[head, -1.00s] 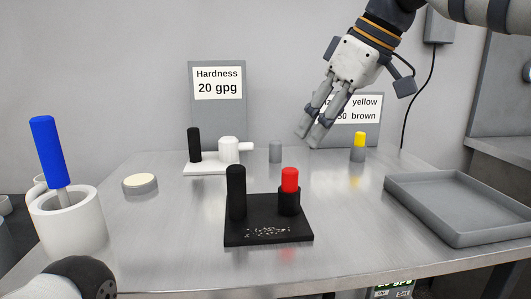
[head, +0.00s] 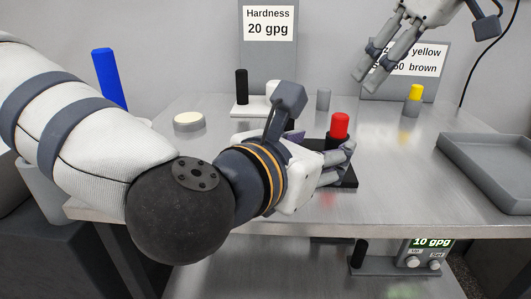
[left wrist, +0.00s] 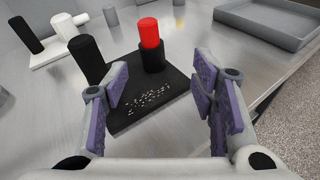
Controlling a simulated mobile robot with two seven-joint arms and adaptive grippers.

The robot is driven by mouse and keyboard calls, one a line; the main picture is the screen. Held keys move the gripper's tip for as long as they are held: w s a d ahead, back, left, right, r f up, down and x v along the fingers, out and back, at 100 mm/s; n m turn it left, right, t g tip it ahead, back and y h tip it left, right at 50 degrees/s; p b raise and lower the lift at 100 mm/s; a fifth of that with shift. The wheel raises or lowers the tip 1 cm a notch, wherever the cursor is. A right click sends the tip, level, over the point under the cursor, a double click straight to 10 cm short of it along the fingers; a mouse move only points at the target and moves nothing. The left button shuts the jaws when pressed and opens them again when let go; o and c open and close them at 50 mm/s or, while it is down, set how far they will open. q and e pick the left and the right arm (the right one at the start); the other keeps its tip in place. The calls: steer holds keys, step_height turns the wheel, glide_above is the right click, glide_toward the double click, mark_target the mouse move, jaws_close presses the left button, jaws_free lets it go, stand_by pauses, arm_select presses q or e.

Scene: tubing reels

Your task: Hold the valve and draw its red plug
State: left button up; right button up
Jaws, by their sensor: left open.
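The valve is a black base plate (left wrist: 178,84) with a black upright post (left wrist: 85,58) and a black socket (left wrist: 153,60). A red plug (left wrist: 149,32) stands upright in the socket; its top also shows in the head view (head: 340,124). My left gripper (left wrist: 165,92) is open and empty, its purple-padded fingers spread at the near side of the valve.
A white base with a black post (head: 241,87) and white fitting stands behind. A grey cylinder (head: 323,99), a yellow-plugged grey piece (head: 415,98) and a round cream-topped puck (head: 188,121) stand on the table. A grey tray (head: 500,190) lies at right. Signs stand at the back.

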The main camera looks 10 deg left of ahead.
arm_select(q)
steer(key=w+a+n+y, duration=0.1)
steer(key=a+n+y, duration=0.3)
steer(key=a, duration=0.3)
steer(key=shift+g, duration=0.4)
steer(key=x, duration=1.2)
steer(key=shift+a+f, duration=0.1)
steer(key=shift+a, duration=0.2)
